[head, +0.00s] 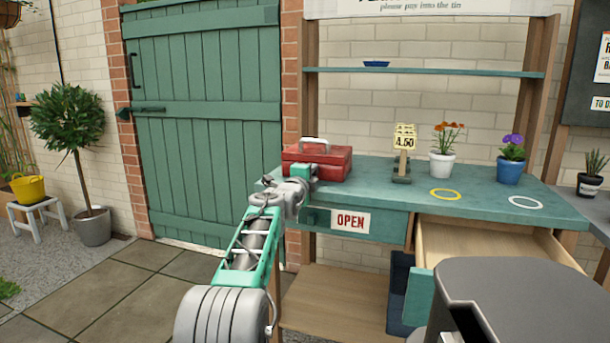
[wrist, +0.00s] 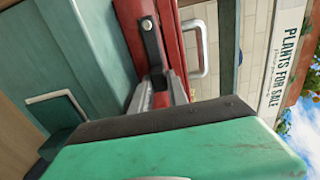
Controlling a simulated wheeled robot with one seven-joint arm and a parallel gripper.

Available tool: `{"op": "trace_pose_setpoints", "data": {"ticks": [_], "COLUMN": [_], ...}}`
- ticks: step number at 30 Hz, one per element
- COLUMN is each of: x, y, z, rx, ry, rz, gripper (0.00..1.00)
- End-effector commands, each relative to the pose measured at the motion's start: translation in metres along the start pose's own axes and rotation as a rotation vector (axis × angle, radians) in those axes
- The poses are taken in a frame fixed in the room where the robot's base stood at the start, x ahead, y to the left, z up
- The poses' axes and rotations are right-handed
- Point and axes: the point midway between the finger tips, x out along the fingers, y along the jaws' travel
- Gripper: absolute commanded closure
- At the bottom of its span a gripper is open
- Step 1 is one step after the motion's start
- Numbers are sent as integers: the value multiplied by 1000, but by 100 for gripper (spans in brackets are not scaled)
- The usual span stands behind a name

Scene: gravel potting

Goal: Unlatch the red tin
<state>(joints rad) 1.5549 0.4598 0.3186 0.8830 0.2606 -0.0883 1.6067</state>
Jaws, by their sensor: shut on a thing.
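The red tin (head: 332,164) sits shut on the left end of the teal counter (head: 385,192), its pale handle (head: 314,141) on top. In the wrist view the tin's red front (wrist: 128,28) fills the upper middle, with the handle (wrist: 199,48) to its right. A dark latch strap (wrist: 151,42) runs down the tin's front to my fingers. My gripper (head: 303,172) is at the tin's front. In the wrist view my gripper (wrist: 159,88) is shut on the lower end of the latch. The exact grip is partly hidden by my gripper's body.
A price sign (head: 404,140), a white pot with orange flowers (head: 441,166) and a blue pot with purple flowers (head: 510,171) stand further right. An open drawer (head: 490,236) juts out at the right front. A small blue dish (head: 376,64) is on the shelf above.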

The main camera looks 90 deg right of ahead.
Motion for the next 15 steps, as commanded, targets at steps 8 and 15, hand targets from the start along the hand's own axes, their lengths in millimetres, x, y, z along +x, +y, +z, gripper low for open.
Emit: {"op": "trace_pose_setpoints", "data": {"ticks": [8,15], "x": [0,0], "y": [2,2], "z": [-2,0], "rx": [4,3], "ry": [3,2], "rz": [2,2], "gripper": [100,68]}}
